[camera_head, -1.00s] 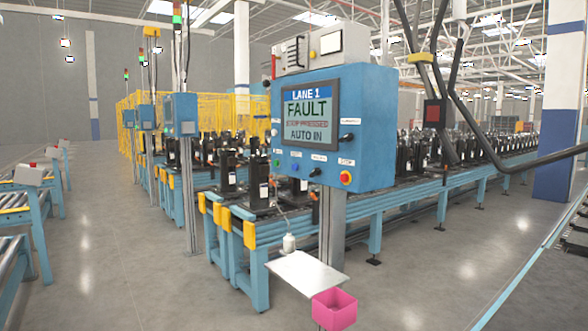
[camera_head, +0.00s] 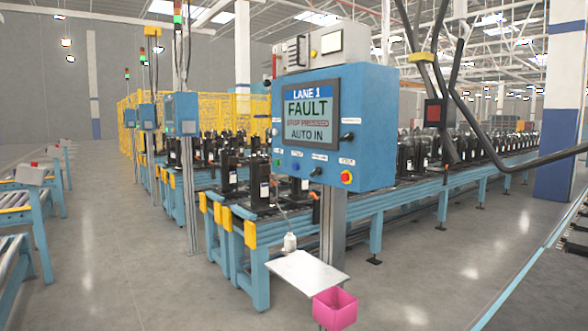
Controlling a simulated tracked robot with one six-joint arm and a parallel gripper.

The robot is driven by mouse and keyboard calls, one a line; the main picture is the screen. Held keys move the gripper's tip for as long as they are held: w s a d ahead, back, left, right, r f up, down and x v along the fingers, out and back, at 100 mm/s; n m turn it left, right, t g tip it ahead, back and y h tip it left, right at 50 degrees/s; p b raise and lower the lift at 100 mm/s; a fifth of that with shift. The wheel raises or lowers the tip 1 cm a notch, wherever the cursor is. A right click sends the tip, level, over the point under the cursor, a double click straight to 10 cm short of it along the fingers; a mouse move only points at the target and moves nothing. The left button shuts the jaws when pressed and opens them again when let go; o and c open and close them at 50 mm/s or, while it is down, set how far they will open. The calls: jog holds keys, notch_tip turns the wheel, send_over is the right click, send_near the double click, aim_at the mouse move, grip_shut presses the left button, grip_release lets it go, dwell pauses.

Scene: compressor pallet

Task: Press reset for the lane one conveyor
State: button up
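A blue control panel (camera_head: 362,125) stands on a grey post at the middle. Its screen (camera_head: 309,110) reads LANE 1, FAULT, a red line that looks like STOP PRESSED, and AUTO IN. Below the screen are a green button (camera_head: 276,163), a blue button (camera_head: 295,167), a black knob (camera_head: 316,172) and a red stop button on yellow (camera_head: 346,177). The small labels above them are too blurred to read. I cannot tell whether the stop button is pushed in. The lane conveyor (camera_head: 400,203) runs behind the panel with black compressors on it. My gripper is not in view.
A white shelf (camera_head: 300,272) with a pink bin (camera_head: 335,309) juts out below the panel. Other blue panels (camera_head: 181,113) stand at left, with a yellow fence (camera_head: 238,107) behind. Roller tables (camera_head: 25,205) line the far left. The floor (camera_head: 130,270) at front left is clear.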

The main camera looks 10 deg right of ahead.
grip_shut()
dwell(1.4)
